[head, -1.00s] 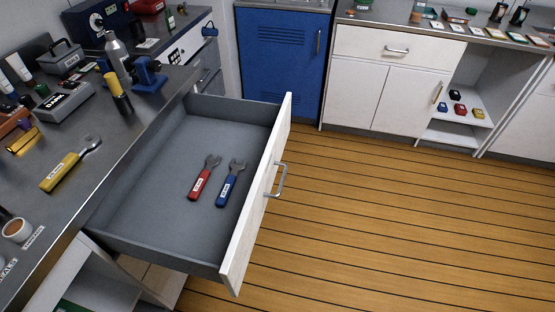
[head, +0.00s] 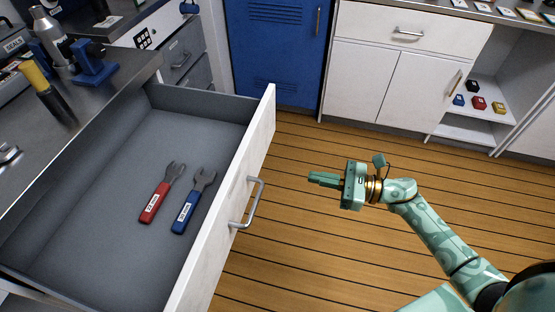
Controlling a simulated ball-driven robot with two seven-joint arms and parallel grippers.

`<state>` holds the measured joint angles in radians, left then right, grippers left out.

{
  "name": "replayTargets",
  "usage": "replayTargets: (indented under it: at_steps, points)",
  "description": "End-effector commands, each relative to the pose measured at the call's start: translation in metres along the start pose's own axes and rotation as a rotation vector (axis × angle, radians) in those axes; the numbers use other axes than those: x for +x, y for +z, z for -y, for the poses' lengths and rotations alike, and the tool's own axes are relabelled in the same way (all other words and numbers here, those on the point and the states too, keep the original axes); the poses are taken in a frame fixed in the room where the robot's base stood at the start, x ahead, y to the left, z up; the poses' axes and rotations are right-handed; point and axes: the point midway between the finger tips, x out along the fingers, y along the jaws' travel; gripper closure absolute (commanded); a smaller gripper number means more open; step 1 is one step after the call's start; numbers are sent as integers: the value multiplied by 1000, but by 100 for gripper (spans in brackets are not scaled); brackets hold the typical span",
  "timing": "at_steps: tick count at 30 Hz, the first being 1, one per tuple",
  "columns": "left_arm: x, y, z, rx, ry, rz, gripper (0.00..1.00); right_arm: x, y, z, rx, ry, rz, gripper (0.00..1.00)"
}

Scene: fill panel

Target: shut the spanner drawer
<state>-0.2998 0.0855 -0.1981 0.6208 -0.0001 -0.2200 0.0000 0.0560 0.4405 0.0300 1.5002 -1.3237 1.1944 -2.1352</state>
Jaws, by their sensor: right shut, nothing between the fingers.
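The spanner drawer (head: 110,150) is pulled far out from under the counter at the left in the head view. Its white front panel (head: 228,212) carries a grey metal bar handle (head: 252,203). A red-handled spanner (head: 162,192) and a blue-handled spanner (head: 193,202) lie side by side on the drawer floor. My right gripper (head: 312,179) is shut and empty. It points left towards the drawer front, with a gap between its tips and the handle. My left gripper is out of view.
The counter (head: 125,68) beside the drawer bears a blue clamp-like tool (head: 93,62) and a yellow-topped tool (head: 45,88). A blue cabinet (head: 276,50) and white cupboards (head: 390,85) stand at the back. The wooden floor (head: 300,250) right of the drawer is clear.

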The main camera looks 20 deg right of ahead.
Motion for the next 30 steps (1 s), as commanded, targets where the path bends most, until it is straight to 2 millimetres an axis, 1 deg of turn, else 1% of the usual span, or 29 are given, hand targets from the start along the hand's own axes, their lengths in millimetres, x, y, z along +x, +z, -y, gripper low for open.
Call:
replayTargets:
  at_steps: [5, 12, 18, 21, 24, 30]
  points:
    - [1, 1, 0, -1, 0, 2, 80, 23, 0, 0, -3, -1, 4, 100]
    - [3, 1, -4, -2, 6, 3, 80, 75, 0, 1, 0, -3, 5, 100]
    - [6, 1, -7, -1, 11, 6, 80, 113, -1, 1, 2, -4, 3, 100]
    - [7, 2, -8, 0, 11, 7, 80, 125, -1, 1, 2, -4, 2, 100]
    - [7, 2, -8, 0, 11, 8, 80, 133, -1, 1, 1, -4, 1, 100]
    - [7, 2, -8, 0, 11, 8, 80, 138, -1, 1, 2, -4, 0, 100]
